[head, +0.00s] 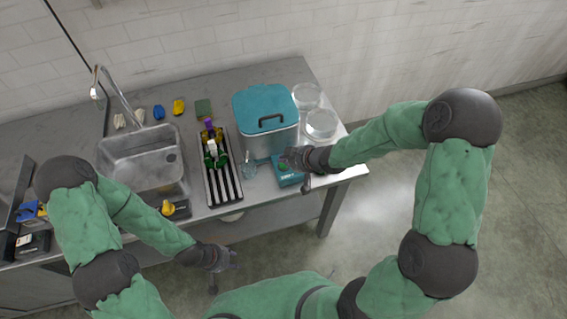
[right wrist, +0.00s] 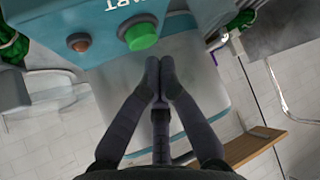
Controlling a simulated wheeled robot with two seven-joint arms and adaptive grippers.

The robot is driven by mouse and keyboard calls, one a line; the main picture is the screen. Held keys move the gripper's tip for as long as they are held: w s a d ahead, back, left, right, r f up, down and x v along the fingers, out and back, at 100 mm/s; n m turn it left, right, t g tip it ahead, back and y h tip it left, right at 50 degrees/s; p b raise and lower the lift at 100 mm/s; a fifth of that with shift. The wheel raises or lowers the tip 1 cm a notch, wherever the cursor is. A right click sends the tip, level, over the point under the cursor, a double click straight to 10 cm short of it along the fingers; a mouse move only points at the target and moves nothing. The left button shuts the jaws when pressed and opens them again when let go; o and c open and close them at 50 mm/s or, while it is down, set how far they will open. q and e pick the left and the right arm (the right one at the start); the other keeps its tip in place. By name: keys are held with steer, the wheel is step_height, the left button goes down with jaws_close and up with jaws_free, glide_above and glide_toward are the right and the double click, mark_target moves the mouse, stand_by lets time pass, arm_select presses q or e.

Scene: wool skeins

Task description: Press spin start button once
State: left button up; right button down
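A teal control box (head: 288,179) stands near the front right of the counter. In the right wrist view the box (right wrist: 45,90) carries a round green button (right wrist: 141,36) next to partly cut-off lettering ending in "ART". A smaller reddish-brown button (right wrist: 79,41) sits beside it. My right gripper (head: 296,158) is over the box. In the right wrist view its fingers (right wrist: 160,68) are together and empty, with the tips close to the green button; contact cannot be told. My left gripper (head: 223,268) is low in front of the counter, away from the box; its opening is unclear.
A teal-lidded pot (head: 267,135) stands behind the box. Clear round containers (head: 321,124) are to its right. A sink (head: 142,160) is further left.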

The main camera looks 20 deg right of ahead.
mark_target(285, 166)
stand_by(0.7)
steer(key=shift+f, duration=0.5)
steer(key=shift+f+b, duration=0.5)
steer(key=shift+b, duration=0.15)
stand_by(0.6)
steer(key=shift+r, duration=0.1)
steer(key=shift+r+p, duration=0.9)
steer(key=shift+p, duration=0.15)
step_height(285, 166, up, 5)
steer(key=p, duration=0.5)
